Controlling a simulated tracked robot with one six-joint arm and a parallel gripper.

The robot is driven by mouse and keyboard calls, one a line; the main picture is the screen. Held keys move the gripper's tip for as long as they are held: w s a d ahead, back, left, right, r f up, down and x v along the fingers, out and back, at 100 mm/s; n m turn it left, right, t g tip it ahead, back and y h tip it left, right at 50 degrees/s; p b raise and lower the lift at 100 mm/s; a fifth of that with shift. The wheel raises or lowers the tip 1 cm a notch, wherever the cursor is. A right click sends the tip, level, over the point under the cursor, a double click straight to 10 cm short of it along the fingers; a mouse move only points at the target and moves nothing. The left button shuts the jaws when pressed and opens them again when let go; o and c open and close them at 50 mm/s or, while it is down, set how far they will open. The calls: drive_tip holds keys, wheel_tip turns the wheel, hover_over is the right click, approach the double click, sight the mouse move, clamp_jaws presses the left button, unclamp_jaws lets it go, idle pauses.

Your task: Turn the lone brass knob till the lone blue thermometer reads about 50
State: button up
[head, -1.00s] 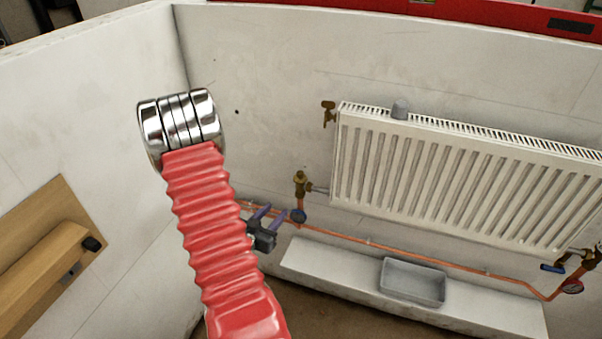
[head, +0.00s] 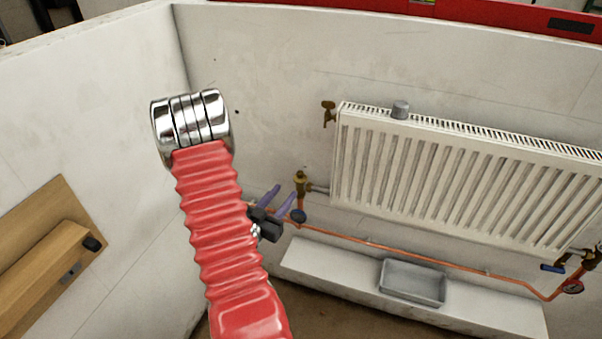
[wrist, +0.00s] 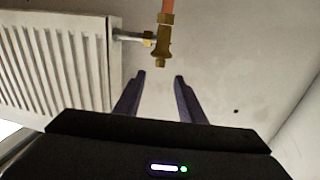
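A brass valve with a knob-like top (head: 300,182) stands on the copper pipe at the radiator's lower left. In the wrist view the brass valve (wrist: 165,42) appears upside down, just beyond my fingertips. In the wrist view the gripper (wrist: 160,75) points at the valve's end, with a visible gap.
The white radiator (head: 450,175) fills the right. A brass tap (head: 328,110) is at its upper left, and a blue lever (head: 552,268) and red gauge (head: 573,287) at its lower right. A grey tray (head: 412,283) stands on the white ledge (head: 330,265). A wooden piece (head: 45,255) is at left.

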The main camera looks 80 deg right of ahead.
sight(299, 175)
drive_tip(key=x, duration=1.1)
drive_tip(key=shift+s+d, duration=0.15)
drive_tip(key=shift+d, duration=0.2)
